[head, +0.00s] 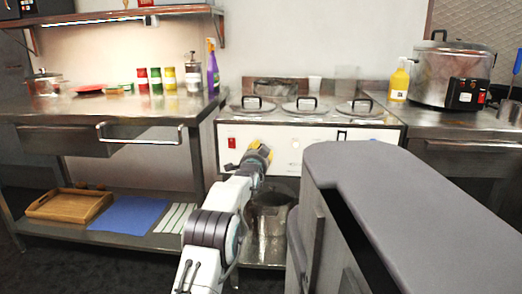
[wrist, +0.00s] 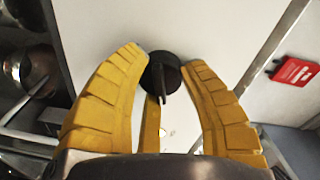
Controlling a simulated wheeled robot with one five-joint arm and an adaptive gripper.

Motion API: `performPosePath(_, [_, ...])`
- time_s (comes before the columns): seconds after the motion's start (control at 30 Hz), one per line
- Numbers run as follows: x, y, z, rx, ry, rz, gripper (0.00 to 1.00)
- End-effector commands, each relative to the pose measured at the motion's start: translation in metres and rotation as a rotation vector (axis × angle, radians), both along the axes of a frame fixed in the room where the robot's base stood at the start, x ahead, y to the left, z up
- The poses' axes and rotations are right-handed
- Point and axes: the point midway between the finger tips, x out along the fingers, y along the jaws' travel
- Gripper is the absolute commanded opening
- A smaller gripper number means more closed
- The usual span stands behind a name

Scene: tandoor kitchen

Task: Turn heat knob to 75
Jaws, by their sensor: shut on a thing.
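The heat knob (wrist: 162,76) is round and black with a raised grip bar, on the pale front panel (wrist: 205,30) of the cooking unit. In the wrist view it sits between the tips of my gripper's yellow fingers (wrist: 166,62). The fingers are shut on it, one on each side, with a third finger showing below. In the head view my gripper (head: 262,149) is at the unit's white front (head: 285,135) and hides the knob. I cannot read the setting.
A red switch (head: 232,143) is left of my gripper in the head view. Lidded wells (head: 304,105) are in the unit's top. A metal pot (head: 268,215) stands below. A grey-topped counter (head: 410,205) is close on the right, and a steel table (head: 60,107) is on the left.

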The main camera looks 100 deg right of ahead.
Motion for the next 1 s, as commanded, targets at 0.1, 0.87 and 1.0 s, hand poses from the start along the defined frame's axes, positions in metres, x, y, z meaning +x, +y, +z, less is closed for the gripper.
performPosePath(0.1, [0.0066,-0.0018,-0.006,0.002,-0.072,0.005,0.06])
performPosePath(0.87, [0.0073,-0.002,-0.0049,-0.026,-0.199,-0.002,0.06])
performPosePath(1.0, [0.0074,-0.002,-0.0045,-0.026,-0.198,-0.002,0.43])
